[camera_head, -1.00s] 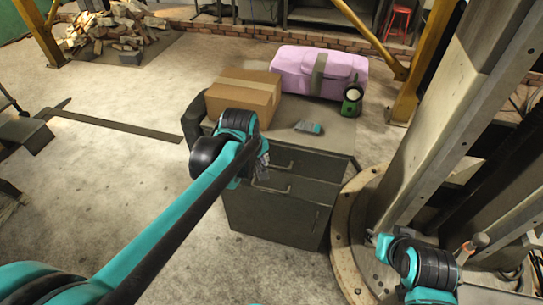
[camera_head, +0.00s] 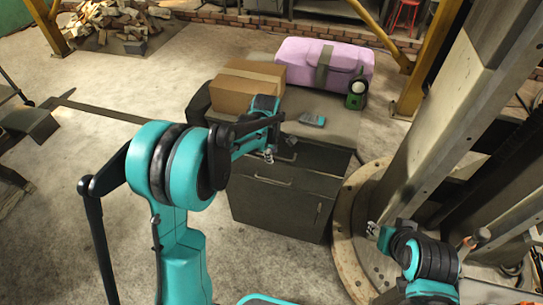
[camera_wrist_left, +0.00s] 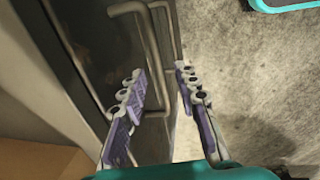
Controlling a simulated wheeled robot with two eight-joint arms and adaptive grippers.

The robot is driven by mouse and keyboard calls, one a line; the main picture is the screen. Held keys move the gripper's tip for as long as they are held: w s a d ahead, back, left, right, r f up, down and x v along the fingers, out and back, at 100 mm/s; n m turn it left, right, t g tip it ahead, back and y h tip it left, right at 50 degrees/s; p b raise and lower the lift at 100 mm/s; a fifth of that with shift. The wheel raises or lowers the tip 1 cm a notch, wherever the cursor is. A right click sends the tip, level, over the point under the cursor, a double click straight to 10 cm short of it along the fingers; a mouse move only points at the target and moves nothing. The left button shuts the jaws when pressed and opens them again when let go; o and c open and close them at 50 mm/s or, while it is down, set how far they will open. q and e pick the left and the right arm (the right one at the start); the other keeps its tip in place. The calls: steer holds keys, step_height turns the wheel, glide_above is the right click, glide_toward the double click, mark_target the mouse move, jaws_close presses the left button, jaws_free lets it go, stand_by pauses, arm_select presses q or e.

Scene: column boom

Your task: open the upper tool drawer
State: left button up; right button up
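The dark grey tool cabinet (camera_head: 275,208) stands in the middle of the head view. A bar handle (camera_head: 272,181) shows on the drawer below. My left gripper (camera_head: 269,155) is at the upper drawer's front. In the left wrist view its fingers (camera_wrist_left: 165,103) are apart, with a metal bar handle (camera_wrist_left: 155,60) reaching between them; contact is unclear. My right gripper (camera_head: 373,231) is beside the column base, away from the cabinet, its fingers too small to read.
A cardboard box (camera_head: 240,92), a pink case (camera_head: 318,65), a green-black device (camera_head: 357,92) and a small grey-teal item (camera_head: 312,119) are on the cabinet top. A steel column (camera_head: 455,110) with a round base flange (camera_head: 345,225) stands close right.

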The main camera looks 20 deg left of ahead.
arm_select(q)
steer(key=shift+w+f, duration=0.1)
steer(key=shift+f, duration=0.25)
jaws_close()
steer(key=s+a+p, duration=0.1)
steer(key=s+p, duration=0.3)
steer(key=s, duration=2.7)
